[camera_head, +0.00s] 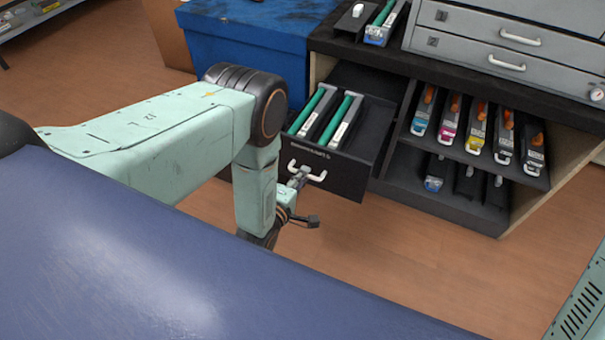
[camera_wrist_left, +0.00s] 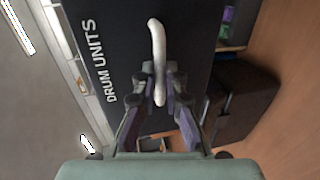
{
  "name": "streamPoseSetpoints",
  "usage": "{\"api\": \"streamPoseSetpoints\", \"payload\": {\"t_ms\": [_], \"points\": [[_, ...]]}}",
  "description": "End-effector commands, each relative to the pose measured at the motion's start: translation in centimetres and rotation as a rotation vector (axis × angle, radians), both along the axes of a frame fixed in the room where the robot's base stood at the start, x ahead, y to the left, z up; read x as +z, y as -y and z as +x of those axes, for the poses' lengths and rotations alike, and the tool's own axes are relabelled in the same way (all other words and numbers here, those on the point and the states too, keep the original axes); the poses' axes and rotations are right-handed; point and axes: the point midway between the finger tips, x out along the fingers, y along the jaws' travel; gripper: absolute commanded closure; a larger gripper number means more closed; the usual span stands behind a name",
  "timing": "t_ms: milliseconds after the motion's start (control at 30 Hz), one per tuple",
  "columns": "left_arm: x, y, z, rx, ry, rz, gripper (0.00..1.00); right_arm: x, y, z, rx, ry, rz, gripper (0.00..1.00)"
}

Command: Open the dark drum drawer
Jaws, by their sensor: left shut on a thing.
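The dark drum drawer (camera_head: 348,177) stands pulled out from the left side of the black cabinet in the head view. Two drum units (camera_head: 340,122) with green rollers show inside it. Its white handle (camera_head: 312,175) is on the front face. My left gripper (camera_head: 299,182) is at this handle, partly hidden by my own arm. In the left wrist view, the drawer front (camera_wrist_left: 130,50) reads "DRUM UNITS", and my left gripper (camera_wrist_left: 160,84) is shut on the white handle (camera_wrist_left: 157,45), its fingers on either side of it. My right gripper does not show.
A shelf (camera_head: 470,151) with several toner cartridges is to the right of the drawer, with more units below. A grey drawer chest (camera_head: 470,52) stands on the cabinet top. A blue box (camera_head: 245,40) is behind my arm. The wooden floor (camera_head: 400,265) before the drawer is clear.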

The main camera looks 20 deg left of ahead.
Motion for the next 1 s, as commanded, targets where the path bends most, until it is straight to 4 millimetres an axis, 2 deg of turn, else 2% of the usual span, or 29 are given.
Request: {"api": "streamPoseSetpoints", "payload": {"t_ms": [667,700,933,1000], "points": [[0.17,0.17,0.1,-0.004,0.006,-0.001,1.0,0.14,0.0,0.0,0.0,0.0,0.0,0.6],[0.17,0.16,0.08,-0.004,0.006,-0.001,0.87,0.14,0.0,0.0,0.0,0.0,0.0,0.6],[0.12,0.09,-0.07,-0.002,0.004,-0.001,0.68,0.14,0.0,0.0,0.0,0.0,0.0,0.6],[0.12,0.08,-0.11,-0.002,0.004,-0.001,0.67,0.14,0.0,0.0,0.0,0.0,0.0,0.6]]}}
